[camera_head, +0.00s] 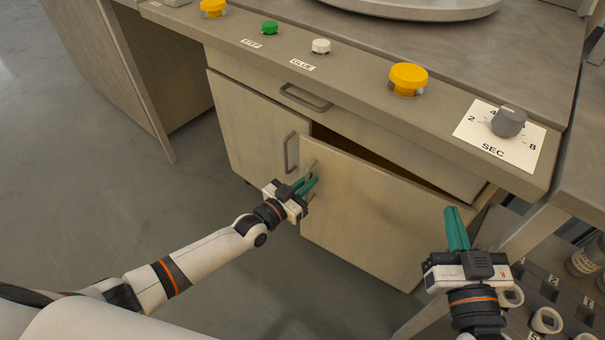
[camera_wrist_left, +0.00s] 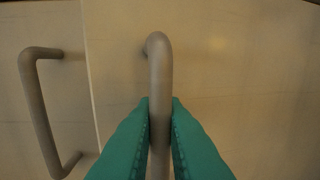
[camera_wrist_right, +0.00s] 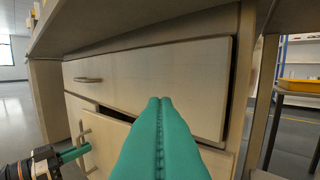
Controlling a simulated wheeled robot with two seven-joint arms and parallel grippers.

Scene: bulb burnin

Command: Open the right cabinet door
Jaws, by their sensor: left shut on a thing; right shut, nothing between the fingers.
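The right cabinet door (camera_head: 365,215) is a light wood panel under the drawer. It stands slightly open, with a dark gap along its top edge. Its grey bar handle (camera_wrist_left: 159,75) is between the green fingers of my left gripper (camera_wrist_left: 160,120), which is shut on it. In the head view my left gripper (camera_head: 305,188) partly hides that handle. The left cabinet door (camera_head: 250,130) is closed, with its own handle (camera_head: 288,152) just left of my gripper. My right gripper (camera_head: 457,228) is shut and empty, in front of the cabinet's right end.
The drawer (camera_head: 350,125) above the doors has a grey handle (camera_head: 305,98). The counter edge carries yellow, green and white buttons and a timer dial (camera_head: 508,121). A dark rack with cups (camera_head: 547,320) stands at lower right. Open floor (camera_head: 200,220) lies left of the cabinet.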

